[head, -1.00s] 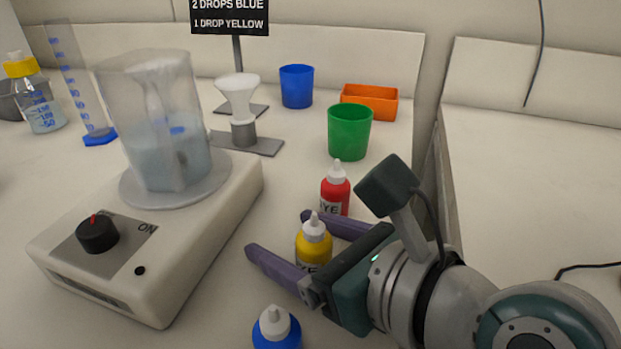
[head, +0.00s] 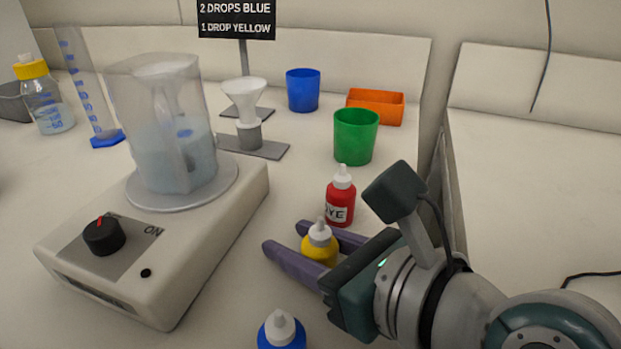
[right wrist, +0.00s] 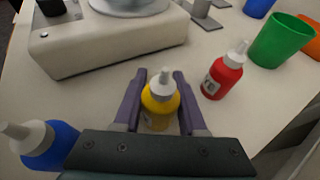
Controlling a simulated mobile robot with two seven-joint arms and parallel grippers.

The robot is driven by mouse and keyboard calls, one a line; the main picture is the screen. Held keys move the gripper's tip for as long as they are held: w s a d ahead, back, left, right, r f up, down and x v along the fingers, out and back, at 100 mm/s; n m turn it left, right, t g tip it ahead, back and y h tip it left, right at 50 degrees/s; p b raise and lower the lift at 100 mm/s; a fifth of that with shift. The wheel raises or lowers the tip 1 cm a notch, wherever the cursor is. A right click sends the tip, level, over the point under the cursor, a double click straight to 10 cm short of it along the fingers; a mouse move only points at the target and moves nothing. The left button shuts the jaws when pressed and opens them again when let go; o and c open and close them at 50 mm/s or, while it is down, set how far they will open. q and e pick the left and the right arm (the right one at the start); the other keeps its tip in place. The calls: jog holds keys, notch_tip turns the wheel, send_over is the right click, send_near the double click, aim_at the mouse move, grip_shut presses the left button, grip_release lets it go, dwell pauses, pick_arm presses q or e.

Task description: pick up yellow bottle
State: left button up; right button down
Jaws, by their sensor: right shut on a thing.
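The yellow bottle (head: 319,243) with a white nozzle stands upright between the two purple fingers of my right gripper (head: 287,246). The right gripper is shut on it, with a finger on either side. In the right wrist view the yellow bottle (right wrist: 160,98) sits between the fingers, close to the palm, and its lower part is partly hidden by the gripper. Whether its base touches the table cannot be told. My left gripper is not in view.
A red dye bottle (head: 340,200) stands just behind the gripper and a blue bottle (head: 282,332) in front. A white stirrer (head: 190,245) with a beaker (head: 172,150) is at left. A green cup (head: 355,136), a blue cup (head: 303,90) and an orange tray (head: 376,105) stand farther back.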

notch_tip(320, 180, up, 20)
jog(key=p, duration=0.9)
jog(key=s+d+r+n+g+y+p, duration=0.1)
jog(key=s+d+r+p, duration=0.25)
jog(key=d+r, duration=0.5)
jog(key=s+d+r+n+g+y+p, duration=0.15)
jog(key=s+d+r, duration=0.25)
jog(key=d+r, duration=0.5)
notch_tip(320, 180, up, 34)
jog(key=p, duration=3.8)
jog(key=shift+s+d+f+p, duration=0.2)
jog(key=shift+s+d+p, duration=0.1)
jog(key=shift+s, duration=0.15)
jog(key=shift+f+t+h, duration=0.1)
jog(key=shift+t+h, duration=0.15)
